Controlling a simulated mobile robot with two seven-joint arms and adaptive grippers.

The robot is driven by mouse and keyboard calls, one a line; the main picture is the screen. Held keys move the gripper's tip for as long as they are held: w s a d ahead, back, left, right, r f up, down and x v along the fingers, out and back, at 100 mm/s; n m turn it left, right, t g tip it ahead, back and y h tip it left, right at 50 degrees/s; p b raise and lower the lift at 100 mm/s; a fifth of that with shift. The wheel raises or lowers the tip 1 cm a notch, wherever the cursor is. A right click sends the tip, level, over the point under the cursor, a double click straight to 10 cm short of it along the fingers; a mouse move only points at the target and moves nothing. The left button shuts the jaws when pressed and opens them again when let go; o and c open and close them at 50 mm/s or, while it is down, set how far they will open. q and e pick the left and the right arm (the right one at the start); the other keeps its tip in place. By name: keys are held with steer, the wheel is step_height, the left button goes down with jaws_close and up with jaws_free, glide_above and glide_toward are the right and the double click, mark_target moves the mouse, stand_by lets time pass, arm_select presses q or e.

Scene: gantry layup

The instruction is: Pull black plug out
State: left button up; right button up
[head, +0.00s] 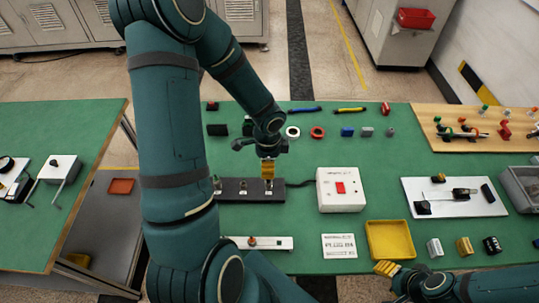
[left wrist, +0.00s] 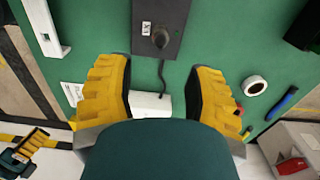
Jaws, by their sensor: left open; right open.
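A black socket strip (head: 235,190) lies on the green table, with several small upright fittings along it. In the left wrist view, a round black plug (left wrist: 160,38) stands on the strip's end (left wrist: 148,13), beside a white label that seems to read X1. My left gripper (head: 268,170) is over the strip's right end, its yellow fingers pointing down. In the left wrist view its fingers (left wrist: 160,68) are wide apart with nothing between them; the plug is beyond their tips. The gripper partly hides that end in the head view. My right gripper (head: 387,268) is open and empty near the table's front edge.
A cable joins the strip to a white box (head: 325,203) with a red button. A yellow tray (head: 408,252), a white sign (head: 339,246) and a white rail (head: 277,243) lie in front. Rings, tools and small blocks lie behind.

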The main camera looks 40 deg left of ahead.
mark_target(269, 181)
arm_select(q)
step_height(269, 181, down, 9)
steer(key=shift+w+b, duration=0.1)
steer(key=shift+b, duration=1)
jaws_close()
